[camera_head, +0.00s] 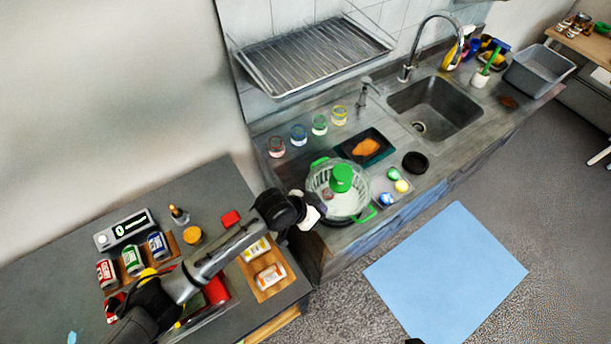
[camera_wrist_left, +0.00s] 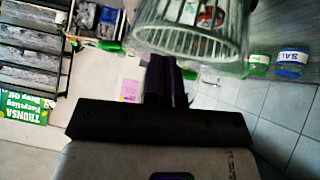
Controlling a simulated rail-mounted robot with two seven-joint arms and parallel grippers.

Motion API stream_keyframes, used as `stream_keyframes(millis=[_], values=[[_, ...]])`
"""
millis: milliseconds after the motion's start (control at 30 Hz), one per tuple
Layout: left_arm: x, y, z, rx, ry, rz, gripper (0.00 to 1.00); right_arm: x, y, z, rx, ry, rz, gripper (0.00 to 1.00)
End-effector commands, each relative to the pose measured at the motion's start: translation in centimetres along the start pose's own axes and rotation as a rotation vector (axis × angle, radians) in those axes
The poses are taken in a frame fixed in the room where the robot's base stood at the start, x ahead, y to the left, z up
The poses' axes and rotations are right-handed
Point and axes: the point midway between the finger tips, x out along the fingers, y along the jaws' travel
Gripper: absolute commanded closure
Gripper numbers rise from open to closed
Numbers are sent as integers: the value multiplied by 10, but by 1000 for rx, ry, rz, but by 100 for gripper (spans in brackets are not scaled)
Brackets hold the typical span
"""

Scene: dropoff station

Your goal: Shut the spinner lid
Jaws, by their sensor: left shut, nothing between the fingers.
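The salad spinner (camera_head: 349,204) is a clear round bowl with green side handles, standing on the counter in the head view. A green knob (camera_head: 341,178) shows over its middle, and a small reddish thing is visible within. I cannot tell how the clear lid sits on the rim. My left gripper (camera_head: 316,210) is at the spinner's lower left side, shut and empty. In the left wrist view its fingers (camera_wrist_left: 168,65) are together just below the clear, ribbed spinner (camera_wrist_left: 190,40); whether they touch it is unclear.
A black round dish (camera_head: 416,162), a tray with colored balls (camera_head: 389,187) and a dark board (camera_head: 381,146) stand close right of the spinner. Several small jars (camera_head: 299,135) line the back. The sink (camera_head: 434,108) is farther right. A blue mat (camera_head: 446,270) lies on the floor.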

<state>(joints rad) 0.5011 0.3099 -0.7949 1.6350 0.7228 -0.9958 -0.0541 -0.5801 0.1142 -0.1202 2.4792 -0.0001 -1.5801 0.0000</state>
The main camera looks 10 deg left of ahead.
Motion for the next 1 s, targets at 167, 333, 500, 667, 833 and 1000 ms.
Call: stream_keyframes(millis=[167,333,500,667,833,1000], values=[[-22,2,-21,0,3,-3,100,-31,1,-10,0,0,0,65],[-43,2,-22,3,5,-5,100,-36,1,-11,-1,5,0,65],[-77,5,-23,2,6,-4,100,-32,3,-9,-6,-3,5,65],[-101,7,-23,2,6,-5,100,-30,3,-9,-9,-3,6,65],[-117,9,-23,1,5,-4,100,-30,4,-9,-9,-3,7,65],[-124,10,-24,0,6,-3,100,-30,3,-9,-8,-2,6,65]])
